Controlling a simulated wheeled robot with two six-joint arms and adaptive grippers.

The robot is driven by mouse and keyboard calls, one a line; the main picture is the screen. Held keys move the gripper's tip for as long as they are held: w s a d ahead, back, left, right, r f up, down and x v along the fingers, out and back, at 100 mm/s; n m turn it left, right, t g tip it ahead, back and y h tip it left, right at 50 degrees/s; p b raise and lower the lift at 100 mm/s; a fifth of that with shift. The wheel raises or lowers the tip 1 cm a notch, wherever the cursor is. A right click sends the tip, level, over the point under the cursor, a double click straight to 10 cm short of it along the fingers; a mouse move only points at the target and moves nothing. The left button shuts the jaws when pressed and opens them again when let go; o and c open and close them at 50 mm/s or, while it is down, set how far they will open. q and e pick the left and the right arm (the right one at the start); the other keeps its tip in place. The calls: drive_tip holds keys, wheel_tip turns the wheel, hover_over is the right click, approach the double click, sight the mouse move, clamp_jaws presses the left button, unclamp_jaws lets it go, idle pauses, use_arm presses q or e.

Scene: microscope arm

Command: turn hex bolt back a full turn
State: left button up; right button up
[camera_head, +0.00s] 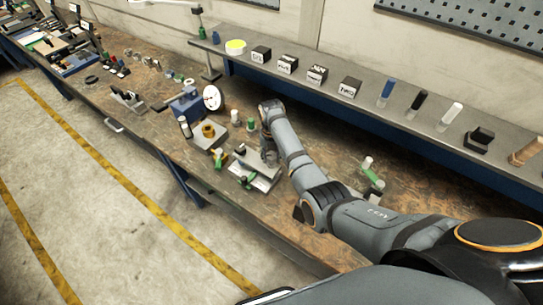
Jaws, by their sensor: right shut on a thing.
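My right arm reaches in from the lower right across the wooden bench. My right gripper (268,157) points down at a grey metal block (262,182) with green clamps near the bench's front edge. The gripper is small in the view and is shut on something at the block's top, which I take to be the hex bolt. The bolt itself is hidden by the fingers, so its angle and height do not show. My left gripper is not in view.
Left of the block stand a brass-coloured round part on a plate (208,131), a blue vise-like device (186,106) and small bottles. A raised shelf (300,77) with labelled boxes runs behind.

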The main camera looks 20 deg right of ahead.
sight(271, 156)
drive_tip(key=shift+s+f+n, duration=0.25)
drive_tip(key=shift+n, duration=0.25)
drive_tip(key=o, duration=1.2)
drive_tip(key=shift+w+r, duration=0.1)
drive_tip(key=shift+w, duration=0.15)
drive_tip(key=shift+c, duration=0.2)
wheel_tip(271, 156, up, 12)
